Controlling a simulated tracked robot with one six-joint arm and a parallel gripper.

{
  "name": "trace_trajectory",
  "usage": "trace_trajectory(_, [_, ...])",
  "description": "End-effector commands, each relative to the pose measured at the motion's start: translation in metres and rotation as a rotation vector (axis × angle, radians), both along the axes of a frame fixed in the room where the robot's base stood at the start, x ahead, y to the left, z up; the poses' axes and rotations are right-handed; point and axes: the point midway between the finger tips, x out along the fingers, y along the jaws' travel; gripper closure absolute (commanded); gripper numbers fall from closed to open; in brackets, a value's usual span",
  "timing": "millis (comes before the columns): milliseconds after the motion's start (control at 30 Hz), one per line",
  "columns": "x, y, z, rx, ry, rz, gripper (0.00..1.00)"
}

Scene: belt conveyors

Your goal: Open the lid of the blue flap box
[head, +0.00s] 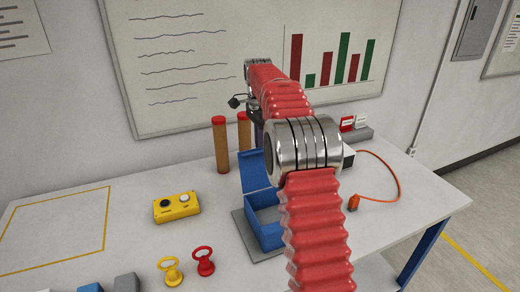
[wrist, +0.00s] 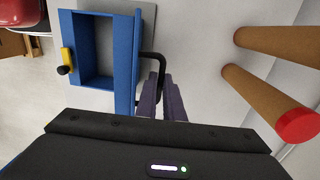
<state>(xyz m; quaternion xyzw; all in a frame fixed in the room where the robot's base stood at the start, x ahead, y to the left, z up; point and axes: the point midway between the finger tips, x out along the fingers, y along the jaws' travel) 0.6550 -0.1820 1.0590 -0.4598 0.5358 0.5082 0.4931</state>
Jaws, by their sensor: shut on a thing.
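The blue flap box (head: 268,236) stands on a grey plate on the table, partly behind my arm in the head view. Its lid (head: 256,168) is raised about upright at the back, and the hollow inside shows. The wrist view shows the box (wrist: 100,20) from above, empty, with the lid (wrist: 125,60) nearly edge-on. A black handle (wrist: 158,58) stands out from the lid's outer side. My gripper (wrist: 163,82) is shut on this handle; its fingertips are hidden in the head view. A yellow piece with a black knob (wrist: 67,60) sits at the box's opposite side.
Two brown cylinders with red tops (head: 220,145) stand behind the box. A yellow button box (head: 177,206) lies left of it. A yellow ring piece (head: 171,270) and a red one (head: 204,262) stand in front. An orange cable (head: 398,180) lies at right.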

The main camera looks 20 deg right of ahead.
Motion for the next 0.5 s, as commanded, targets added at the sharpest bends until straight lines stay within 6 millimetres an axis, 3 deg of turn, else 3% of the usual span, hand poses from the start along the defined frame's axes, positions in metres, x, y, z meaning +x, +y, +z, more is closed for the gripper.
trace_trajectory(200, [0.0058, -0.0045, 0.0044, -0.014, -0.026, 0.002, 1.00])
trace_trajectory(233, [0.0058, -0.0044, 0.0045, -0.014, -0.026, 0.002, 0.92])
trace_trajectory(500, [0.0054, -0.0009, 0.0034, -0.011, -0.021, 0.004, 0.74])
